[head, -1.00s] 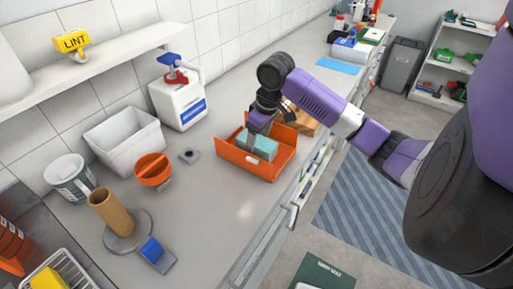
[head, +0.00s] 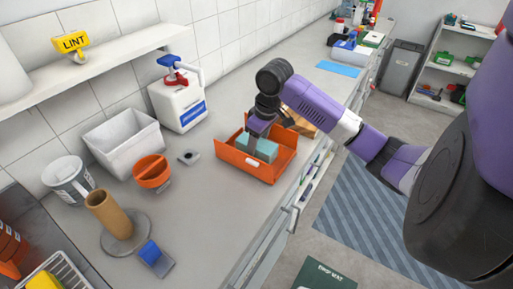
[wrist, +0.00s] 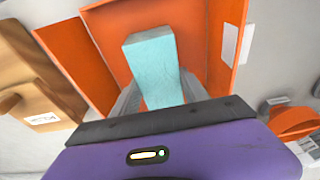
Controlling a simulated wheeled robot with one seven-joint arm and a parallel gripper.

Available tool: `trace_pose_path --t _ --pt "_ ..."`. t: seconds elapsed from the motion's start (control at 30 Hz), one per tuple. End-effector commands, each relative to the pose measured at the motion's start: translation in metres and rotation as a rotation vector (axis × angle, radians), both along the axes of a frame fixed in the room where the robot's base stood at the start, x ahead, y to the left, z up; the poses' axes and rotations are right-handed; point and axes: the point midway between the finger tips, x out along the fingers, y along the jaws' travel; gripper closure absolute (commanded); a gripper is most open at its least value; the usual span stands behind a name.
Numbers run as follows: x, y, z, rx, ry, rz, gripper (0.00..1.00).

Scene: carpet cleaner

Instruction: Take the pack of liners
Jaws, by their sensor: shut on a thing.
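A pale teal block-shaped pack (head: 266,150), the likely pack of liners, stands in an open orange tray (head: 245,166) on the counter. No label on it is readable. My gripper (head: 257,136) reaches down into the tray from above. In the wrist view the pack (wrist: 153,68) sits between the two grey fingers of my gripper (wrist: 158,92), which are shut on its sides. The pack's lower part is hidden by the tray wall in the head view. I cannot tell whether it touches the tray floor.
A brown wooden object (head: 299,122) stands close behind the tray. An orange bowl (head: 152,171), white bin (head: 125,140), white pump jug (head: 178,105) and cardboard tube (head: 108,213) stand to the left. The counter in front of the tray is clear.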

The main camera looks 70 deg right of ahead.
Motion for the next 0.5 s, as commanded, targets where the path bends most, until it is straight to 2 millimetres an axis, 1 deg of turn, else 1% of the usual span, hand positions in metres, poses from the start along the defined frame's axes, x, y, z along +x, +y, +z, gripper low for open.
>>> trace_pose_path --t 0.5 --pt "0.0003 0.0000 0.0079 0.000 -0.001 0.000 0.93"
